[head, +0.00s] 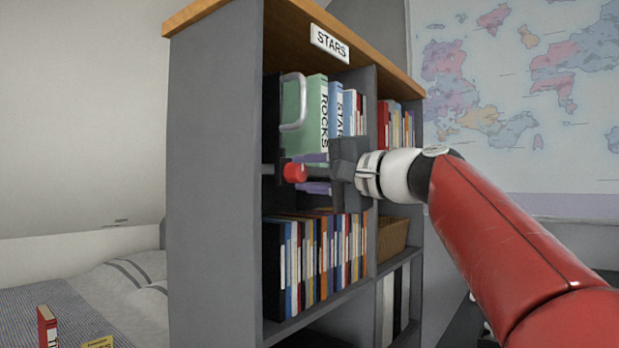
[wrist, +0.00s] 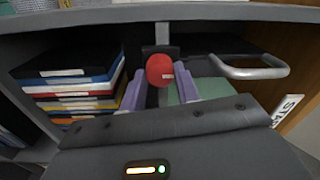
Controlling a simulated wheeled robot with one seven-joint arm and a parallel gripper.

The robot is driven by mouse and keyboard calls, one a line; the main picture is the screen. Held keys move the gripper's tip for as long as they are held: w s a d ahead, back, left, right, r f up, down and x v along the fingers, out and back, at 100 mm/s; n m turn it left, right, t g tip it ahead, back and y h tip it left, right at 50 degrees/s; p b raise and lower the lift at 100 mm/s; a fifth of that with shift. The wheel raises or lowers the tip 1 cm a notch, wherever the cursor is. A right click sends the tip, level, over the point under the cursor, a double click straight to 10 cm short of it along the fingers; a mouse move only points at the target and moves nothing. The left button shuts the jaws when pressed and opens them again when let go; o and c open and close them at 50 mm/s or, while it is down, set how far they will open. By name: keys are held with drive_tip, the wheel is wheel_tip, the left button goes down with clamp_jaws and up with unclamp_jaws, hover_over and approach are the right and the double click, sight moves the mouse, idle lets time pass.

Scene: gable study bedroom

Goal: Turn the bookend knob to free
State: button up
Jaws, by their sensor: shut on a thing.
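The exact contact is partly hidden.
The grey bookcase (head: 213,170) has a wooden top and a STARS label (head: 329,44). A green ROCKS book (head: 310,115) stands behind the handle. Several books (head: 315,260) fill the shelf below. A wicker basket (head: 393,238) sits to the right. A bed (head: 90,300) is at left.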

drive_tip(key=shift+f, duration=0.1)
idle(0.3)
drive_tip(key=o, duration=1)
drive_tip(key=shift+c, duration=0.2)
drive_tip(key=shift+d, duration=0.1)
drive_tip(key=v, duration=0.7)
drive_tip(key=shift+s+d+b, duration=0.25)
drive_tip(key=shift+d+b, duration=0.05)
drive_tip(key=s+d+f+n+g+h+p, duration=0.1)
drive_tip(key=s+d+f+g+h+p, duration=0.1)
drive_tip(key=s+f, duration=0.5)
drive_tip(key=s+d+f+n+g+h+p, duration=0.2)
drive_tip(key=s+f+h+p, duration=0.3)
drive_tip(key=f, duration=1.1)
drive_tip(key=s+d+f+n+g+h+p, duration=0.1)
drive_tip(key=s+d+f+n+h+p, duration=0.1)
drive_tip(key=s+d+f+h+p, duration=0.2)
drive_tip(key=s+f+h, duration=0.3)
drive_tip(key=s+f, duration=0.2)
drive_tip(key=f, duration=0.3)
drive_tip(key=shift+d+f+g, duration=0.15)
drive_tip(key=shift+f+g, duration=0.2)
drive_tip(key=shift+g, duration=0.05)
